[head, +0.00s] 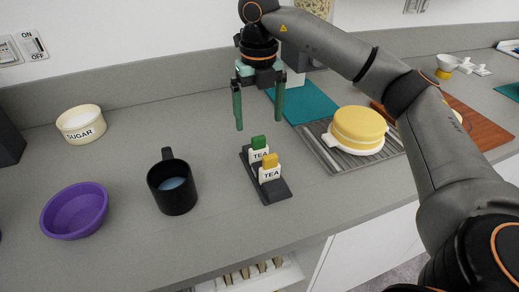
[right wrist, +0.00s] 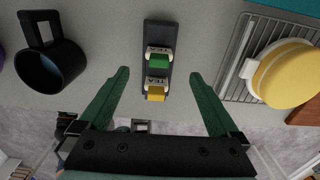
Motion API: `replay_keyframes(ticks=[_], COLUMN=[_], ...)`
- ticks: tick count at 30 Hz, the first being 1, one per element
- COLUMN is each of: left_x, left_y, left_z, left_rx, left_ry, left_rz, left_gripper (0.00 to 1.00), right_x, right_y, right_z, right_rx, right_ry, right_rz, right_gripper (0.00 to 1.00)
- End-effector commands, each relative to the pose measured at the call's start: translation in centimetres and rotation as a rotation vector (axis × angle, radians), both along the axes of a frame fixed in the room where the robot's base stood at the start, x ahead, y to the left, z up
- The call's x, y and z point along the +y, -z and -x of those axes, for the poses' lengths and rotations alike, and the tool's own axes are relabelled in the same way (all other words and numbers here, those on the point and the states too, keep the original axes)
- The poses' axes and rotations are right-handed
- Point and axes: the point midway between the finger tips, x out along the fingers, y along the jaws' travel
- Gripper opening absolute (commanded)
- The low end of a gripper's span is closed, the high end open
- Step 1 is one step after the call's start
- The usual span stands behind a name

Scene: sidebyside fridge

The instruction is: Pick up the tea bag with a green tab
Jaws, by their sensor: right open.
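The tea bag with a green tab (head: 259,143) stands in a dark holder (head: 278,193) on the grey counter. A tea bag with a yellow tab (head: 270,167) stands in the same holder, nearer the front edge. My right gripper (head: 260,127) is open and empty, above and behind the holder in the head view. In the right wrist view, the green tab (right wrist: 159,60) and yellow tab (right wrist: 156,94) lie between and beyond the spread green fingers (right wrist: 160,72). Neither finger touches them. My left gripper is not in view.
A black mug (head: 172,190) with bluish liquid, a purple bowl (head: 75,210) and a sugar bowl (head: 81,124) stand left of the holder. A yellow-lidded dish (head: 358,130) sits on a ridged metal rack (head: 318,146) to the right. Bare counter surrounds the holder.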

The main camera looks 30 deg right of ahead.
Motion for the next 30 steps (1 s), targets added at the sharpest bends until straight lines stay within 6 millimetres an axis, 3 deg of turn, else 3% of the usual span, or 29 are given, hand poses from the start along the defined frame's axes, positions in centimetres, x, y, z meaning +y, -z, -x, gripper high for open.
replay_keyframes(ticks=[6, 13, 21, 30], left_x=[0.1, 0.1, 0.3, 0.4], left_y=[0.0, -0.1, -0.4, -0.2], left_z=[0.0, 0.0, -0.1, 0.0], left_rx=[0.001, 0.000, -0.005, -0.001], left_ry=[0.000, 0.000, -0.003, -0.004], left_rz=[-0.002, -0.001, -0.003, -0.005], left_gripper=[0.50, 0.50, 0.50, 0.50], right_x=[0.0, 0.1, 0.1, 0.1], right_y=[3.9, 5.6, 9.4, 10.0], right_z=[0.0, 0.0, 0.0, 0.0], right_rx=[0.003, 0.002, 0.002, -0.001], right_ry=[0.000, -0.002, -0.001, -0.002], right_rz=[-0.001, -0.001, -0.002, -0.003], right_gripper=[0.97, 0.97, 0.97, 0.97])
